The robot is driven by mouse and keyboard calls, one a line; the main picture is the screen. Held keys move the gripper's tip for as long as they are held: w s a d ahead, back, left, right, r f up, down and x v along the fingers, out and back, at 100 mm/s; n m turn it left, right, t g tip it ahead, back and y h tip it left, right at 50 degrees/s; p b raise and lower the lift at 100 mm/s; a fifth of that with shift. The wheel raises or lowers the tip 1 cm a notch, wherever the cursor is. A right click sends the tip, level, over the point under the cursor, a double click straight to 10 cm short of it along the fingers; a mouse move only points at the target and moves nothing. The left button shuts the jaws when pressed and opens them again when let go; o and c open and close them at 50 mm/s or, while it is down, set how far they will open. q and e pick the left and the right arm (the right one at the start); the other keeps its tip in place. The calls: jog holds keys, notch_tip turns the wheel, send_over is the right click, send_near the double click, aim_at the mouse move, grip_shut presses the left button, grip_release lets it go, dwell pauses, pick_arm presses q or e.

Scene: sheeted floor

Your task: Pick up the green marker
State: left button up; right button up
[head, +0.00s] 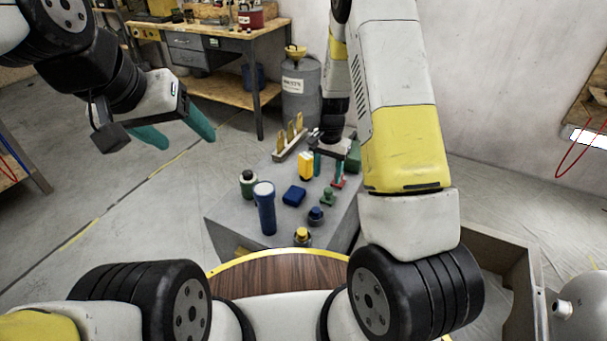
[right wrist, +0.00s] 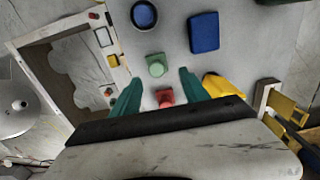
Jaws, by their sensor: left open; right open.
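The green marker (head: 327,196) is a small knob-topped piece standing on the grey table. It also shows in the right wrist view (right wrist: 156,65), just beyond the fingertips and roughly centred between them. My right gripper (head: 329,174) is open and empty, pointing down over the table's right part; its teal fingers also show in the right wrist view (right wrist: 158,82). A similar red piece (right wrist: 165,97) lies between those fingers in that view; I cannot tell their height above it. My left gripper (head: 188,141) is open and empty, over the floor at the left, away from the table.
Near the green marker stand a blue piece (head: 316,215), a yellow piece (head: 302,235), a blue box (head: 294,195) and a yellow object (head: 305,166). A tall blue cylinder (head: 265,208) and a dark green bottle (head: 247,184) stand left. A wooden rack (head: 289,143) is behind.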

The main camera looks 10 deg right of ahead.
aim_at(329, 189)
jog(key=f, duration=0.7)
jog(key=shift+d+f, duration=0.25)
jog(key=shift+d, duration=0.1)
jog(key=shift+s, duration=0.1)
grip_shut()
